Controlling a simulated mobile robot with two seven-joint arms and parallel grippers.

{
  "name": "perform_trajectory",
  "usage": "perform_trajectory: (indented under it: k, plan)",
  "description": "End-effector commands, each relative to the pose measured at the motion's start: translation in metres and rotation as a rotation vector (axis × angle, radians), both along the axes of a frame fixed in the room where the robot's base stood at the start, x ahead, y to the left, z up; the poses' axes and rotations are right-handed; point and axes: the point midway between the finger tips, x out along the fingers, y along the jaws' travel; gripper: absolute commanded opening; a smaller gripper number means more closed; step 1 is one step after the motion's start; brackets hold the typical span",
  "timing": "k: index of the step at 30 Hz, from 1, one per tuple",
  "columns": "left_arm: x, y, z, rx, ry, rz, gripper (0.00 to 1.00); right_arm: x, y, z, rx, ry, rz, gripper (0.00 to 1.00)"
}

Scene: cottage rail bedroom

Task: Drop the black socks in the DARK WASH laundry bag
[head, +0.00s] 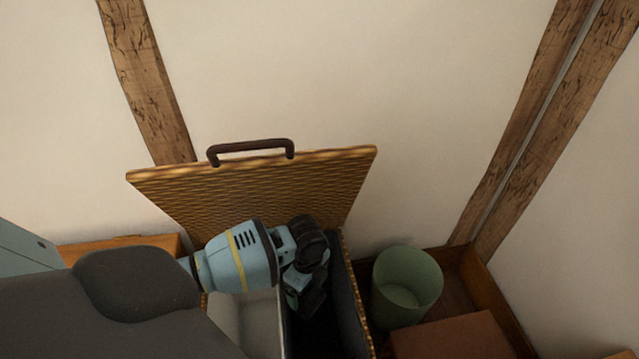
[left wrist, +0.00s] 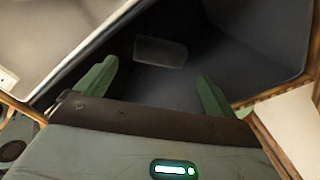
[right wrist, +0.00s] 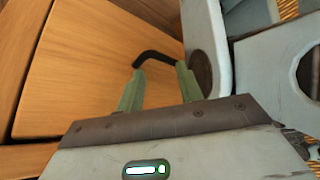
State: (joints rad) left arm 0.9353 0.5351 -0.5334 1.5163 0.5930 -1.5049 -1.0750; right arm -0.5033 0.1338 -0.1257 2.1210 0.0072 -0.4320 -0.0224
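A wicker hamper (head: 250,190) stands with its lid raised against the wall. It has a pale-lined compartment (head: 245,315) on the left and a dark-lined compartment (head: 345,290) on the right. My left gripper (head: 305,305) points down over the dark compartment. In the left wrist view its fingers (left wrist: 158,85) are spread apart with nothing between them. A dark grey rounded patch (left wrist: 160,51) shows inside the dark compartment; I cannot tell whether it is the black socks or a label. No lettering is readable. My right gripper (right wrist: 160,82) is open and empty, facing a wooden panel.
A green bin (head: 407,285) stands right of the hamper, beside a reddish-brown box (head: 450,338). The wooden panel (right wrist: 95,65) has a dark curved handle (right wrist: 157,56) just beyond my right fingertips. Timber posts (head: 150,80) line the wall. The hamper lid stands close behind my left gripper.

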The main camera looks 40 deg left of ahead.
Motion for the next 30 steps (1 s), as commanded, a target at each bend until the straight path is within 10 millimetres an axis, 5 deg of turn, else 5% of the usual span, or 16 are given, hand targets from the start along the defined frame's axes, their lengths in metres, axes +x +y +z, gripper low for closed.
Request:
perform_trajectory:
  k: [10, 21, 30]
  plan:
    - [0.000, 0.000, 0.005, 0.000, -0.001, 0.000, 1.00, -0.009, 0.000, -0.001, -0.001, 0.017, 0.002, 0.36]
    - [0.001, 0.000, 0.061, 0.000, -0.005, -0.001, 1.00, 0.000, 0.004, 0.021, 0.004, -0.010, 0.005, 0.36]
    - [0.000, 0.000, 0.079, -0.001, -0.001, 0.000, 1.00, 0.007, 0.008, 0.028, 0.011, -0.027, 0.008, 0.36]
